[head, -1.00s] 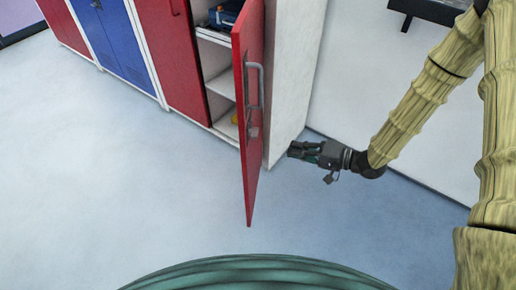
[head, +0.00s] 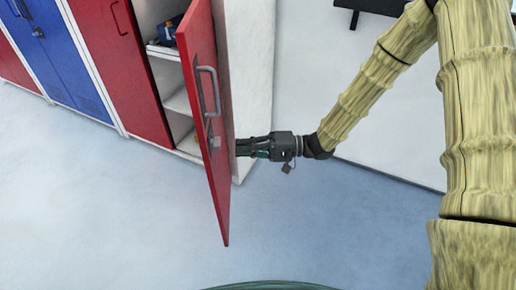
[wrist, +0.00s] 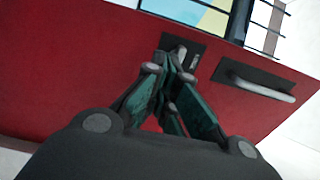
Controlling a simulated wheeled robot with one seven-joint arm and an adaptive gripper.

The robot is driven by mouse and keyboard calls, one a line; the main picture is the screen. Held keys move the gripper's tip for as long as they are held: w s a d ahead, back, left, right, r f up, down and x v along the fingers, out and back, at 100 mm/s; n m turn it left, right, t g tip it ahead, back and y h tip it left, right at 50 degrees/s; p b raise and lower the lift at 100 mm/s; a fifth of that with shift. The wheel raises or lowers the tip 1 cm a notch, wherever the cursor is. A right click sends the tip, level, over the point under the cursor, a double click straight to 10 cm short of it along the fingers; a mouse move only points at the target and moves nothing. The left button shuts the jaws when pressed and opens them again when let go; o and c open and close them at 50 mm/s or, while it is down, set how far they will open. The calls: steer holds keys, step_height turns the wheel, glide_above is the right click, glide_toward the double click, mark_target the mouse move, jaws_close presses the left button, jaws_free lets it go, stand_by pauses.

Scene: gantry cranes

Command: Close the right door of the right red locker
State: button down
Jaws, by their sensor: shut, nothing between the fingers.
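The right red locker stands at the upper left of the head view, with its white side panel (head: 252,60) facing right. Its right door (head: 210,150) stands open, swung out towards me, with a grey handle (head: 208,90) on it. The wrist view shows the red door (wrist: 70,85) across the picture, with the handle (wrist: 262,86) right of the fingers. My gripper (head: 238,147) is shut and empty, to the right of the door with its fingertips close to it. In the wrist view the fingertips (wrist: 178,62) overlap a dark lock plate; I cannot tell whether they touch.
The locker's left red door (head: 122,65) is shut. A blue item (head: 168,32) lies on an inside shelf. Blue locker doors (head: 62,50) stand further left. The pale floor (head: 110,210) is clear in front. A white wall (head: 310,90) is behind my arm.

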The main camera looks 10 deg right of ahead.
mark_target(211, 149)
steer(key=a, duration=0.4)
steer(key=w+a+b, duration=0.1)
steer(key=a, duration=0.1)
steer(key=shift+a, duration=0.25)
